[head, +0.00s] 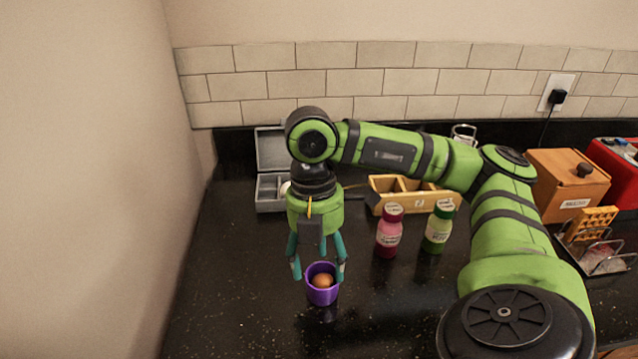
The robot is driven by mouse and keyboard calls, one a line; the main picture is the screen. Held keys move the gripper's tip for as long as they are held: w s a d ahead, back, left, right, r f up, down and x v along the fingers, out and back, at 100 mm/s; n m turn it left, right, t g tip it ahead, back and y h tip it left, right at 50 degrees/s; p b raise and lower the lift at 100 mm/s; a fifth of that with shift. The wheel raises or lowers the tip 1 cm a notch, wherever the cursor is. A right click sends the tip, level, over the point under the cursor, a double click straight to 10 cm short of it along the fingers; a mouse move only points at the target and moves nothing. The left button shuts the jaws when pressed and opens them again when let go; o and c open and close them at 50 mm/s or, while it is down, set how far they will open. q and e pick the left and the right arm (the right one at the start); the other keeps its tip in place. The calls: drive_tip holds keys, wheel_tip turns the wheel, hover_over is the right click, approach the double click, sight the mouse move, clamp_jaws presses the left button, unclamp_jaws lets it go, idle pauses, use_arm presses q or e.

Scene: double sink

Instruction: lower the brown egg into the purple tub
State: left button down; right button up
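The brown egg (322,281) sits inside the purple tub (322,297), with its top showing above the tub's near rim. The tub stands upright on the dark counter. My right gripper (318,270) points down at the tub, its fingers spread apart to either side. The right finger overlaps the tub's edge in the picture; I cannot tell whether it touches. The egg shows between and below the fingers, and nothing is held. My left gripper is not in view.
A pink-red bottle (388,236) and a green bottle (438,229) stand right of the tub. Behind are a grey box (270,190) and a wooden divided tray (405,184). A wooden box (568,178) stands far right. The counter left of the tub is clear up to the wall.

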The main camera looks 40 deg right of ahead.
wheel_tip(320, 180, up, 12)
drive_tip(key=w, duration=0.1)
drive_tip(key=shift+w+d, duration=0.4)
drive_tip(key=shift+d, duration=0.05)
idle(0.4)
